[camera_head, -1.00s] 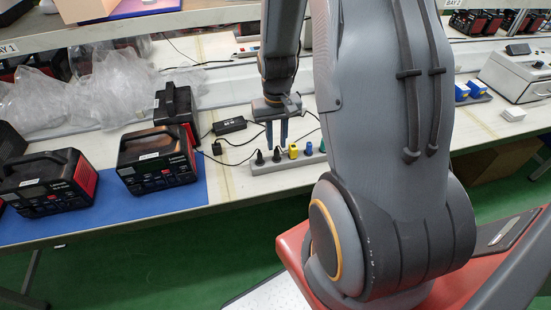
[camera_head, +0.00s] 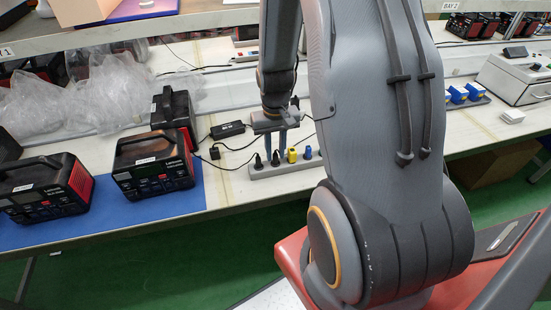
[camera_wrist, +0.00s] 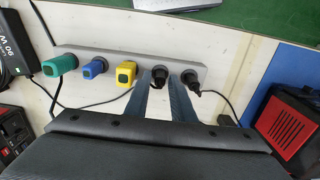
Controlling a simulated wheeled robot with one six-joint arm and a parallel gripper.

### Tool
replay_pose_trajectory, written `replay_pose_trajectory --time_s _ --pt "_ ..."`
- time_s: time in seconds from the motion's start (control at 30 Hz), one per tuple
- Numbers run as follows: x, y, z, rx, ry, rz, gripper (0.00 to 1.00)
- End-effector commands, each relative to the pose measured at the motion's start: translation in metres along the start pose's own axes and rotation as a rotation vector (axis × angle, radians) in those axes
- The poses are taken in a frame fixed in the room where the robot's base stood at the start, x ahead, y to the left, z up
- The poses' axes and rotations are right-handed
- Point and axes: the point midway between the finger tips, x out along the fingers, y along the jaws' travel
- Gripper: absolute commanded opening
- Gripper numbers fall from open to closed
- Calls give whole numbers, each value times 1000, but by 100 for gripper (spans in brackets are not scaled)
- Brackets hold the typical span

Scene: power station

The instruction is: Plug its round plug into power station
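Several black and red power stations stand at the left of the head view, one (camera_head: 155,163) on the blue mat nearest my gripper. A grey power strip (camera_head: 262,173) holds several plugs, and it also shows in the wrist view (camera_wrist: 205,72). Two are black: one black plug (camera_wrist: 160,76) lies between my fingertips in the wrist picture, the other black plug (camera_wrist: 190,80) by the right finger. I cannot tell which is the power station's round plug. My gripper (camera_head: 276,152) is open, fingers pointing down at the strip. I see no clear contact with a plug.
Yellow (camera_wrist: 125,73), blue (camera_wrist: 93,68) and green (camera_wrist: 60,62) plugs share the strip. A black charger brick (camera_head: 228,130) and loose cables lie behind it. Plastic bags (camera_head: 45,105) lie at the back left. The white bench front (camera_head: 225,205) is clear.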

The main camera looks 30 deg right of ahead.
Motion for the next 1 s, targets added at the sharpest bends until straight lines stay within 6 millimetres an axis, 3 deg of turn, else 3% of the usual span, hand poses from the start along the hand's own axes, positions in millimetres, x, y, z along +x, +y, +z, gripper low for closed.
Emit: replay_pose_trajectory --time_s 0.27,0.4,1.0 --pt "0 0 0 0 0 0 21" --pt "0 0 0 0 0 0 0" --pt "-18 0 0 0 0 0 0"
